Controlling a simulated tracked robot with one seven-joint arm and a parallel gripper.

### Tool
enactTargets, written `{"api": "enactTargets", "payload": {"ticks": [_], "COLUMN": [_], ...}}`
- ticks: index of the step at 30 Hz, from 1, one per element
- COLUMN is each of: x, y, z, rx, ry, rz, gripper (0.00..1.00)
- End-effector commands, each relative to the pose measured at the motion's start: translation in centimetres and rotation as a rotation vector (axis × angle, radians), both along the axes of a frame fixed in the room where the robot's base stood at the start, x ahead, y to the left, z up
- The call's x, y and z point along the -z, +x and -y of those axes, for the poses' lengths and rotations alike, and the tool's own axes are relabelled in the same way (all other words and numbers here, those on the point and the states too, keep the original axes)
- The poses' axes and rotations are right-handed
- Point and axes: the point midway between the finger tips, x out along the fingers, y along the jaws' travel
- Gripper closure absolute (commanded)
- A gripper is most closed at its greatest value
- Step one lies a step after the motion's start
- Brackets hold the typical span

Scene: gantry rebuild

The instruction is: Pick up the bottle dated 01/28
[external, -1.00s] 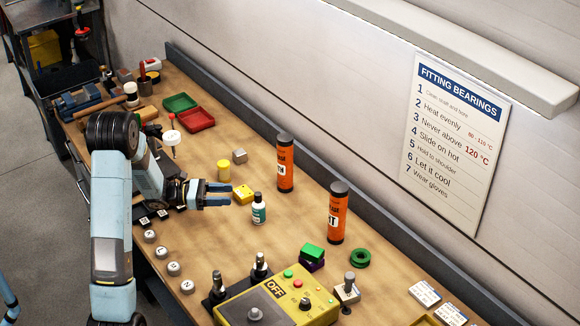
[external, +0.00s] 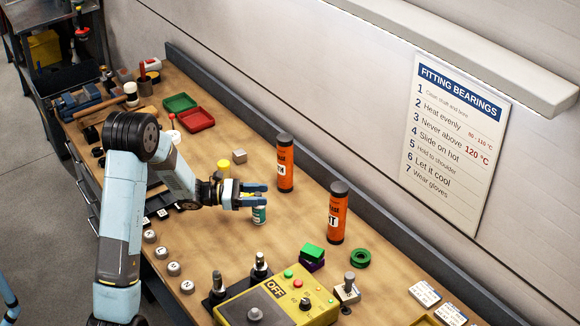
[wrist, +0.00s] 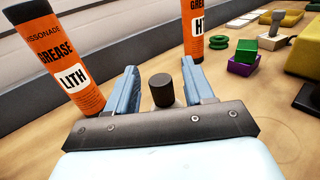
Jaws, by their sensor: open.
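A small bottle (external: 259,215) with a green and white body stands upright on the bench; its label is too small to read. Its black cap (wrist: 162,90) shows between my two fingers in the wrist view. My gripper (external: 262,194) is open over the top of the bottle in the external view and hides the cap there. The fingers (wrist: 159,68) stand apart on either side of the cap, with gaps showing.
Two tall orange grease tubes, one marked LITH (wrist: 72,75) and another (wrist: 193,25), stand beyond the gripper. A yellow control box (external: 320,300), a green block (external: 312,250) and a green ring (external: 360,257) lie to the right. Round grey-topped pieces (external: 174,268) line the front edge.

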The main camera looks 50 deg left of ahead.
Motion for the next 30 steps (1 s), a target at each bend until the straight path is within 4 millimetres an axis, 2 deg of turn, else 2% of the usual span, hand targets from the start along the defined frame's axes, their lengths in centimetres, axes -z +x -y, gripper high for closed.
{"api": "enactTargets", "payload": {"ticks": [7, 23, 30], "x": [-0.01, -0.01, -0.02], "y": [0.16, 0.13, 0.14], "z": [0.1, 0.09, 0.08], "rx": [-0.001, 0.0, 0.0], "ry": [0.0, 0.0, 0.001], "rz": [0.0, 0.0, 0.001], "gripper": [0.49, 0.99, 1.0]}}
